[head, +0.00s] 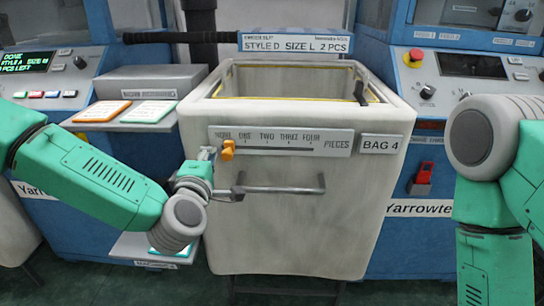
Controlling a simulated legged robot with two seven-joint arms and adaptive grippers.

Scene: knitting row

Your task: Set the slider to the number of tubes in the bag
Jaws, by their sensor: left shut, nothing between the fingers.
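The bag (290,220) is a pale, box-shaped bag with an open top, labelled "BAG 4". No tubes can be made out inside; its depth is hidden by the front rim. The slider's orange knob (228,150) sits on the grey scale plate (335,142), near the "NONE" end of marks running to "FOUR". My left gripper (208,154) is shut and empty, just left of the knob; I cannot tell whether it touches. My right arm shows at the right, but its gripper is out of view.
A bar handle (282,189) sticks out below the scale, close to my left gripper. A sign (295,43) above the bag reads "STYLE D SIZE L 2 PCS". Orange- and green-edged cards (148,111) lie on a left shelf. Blue machines flank the bag.

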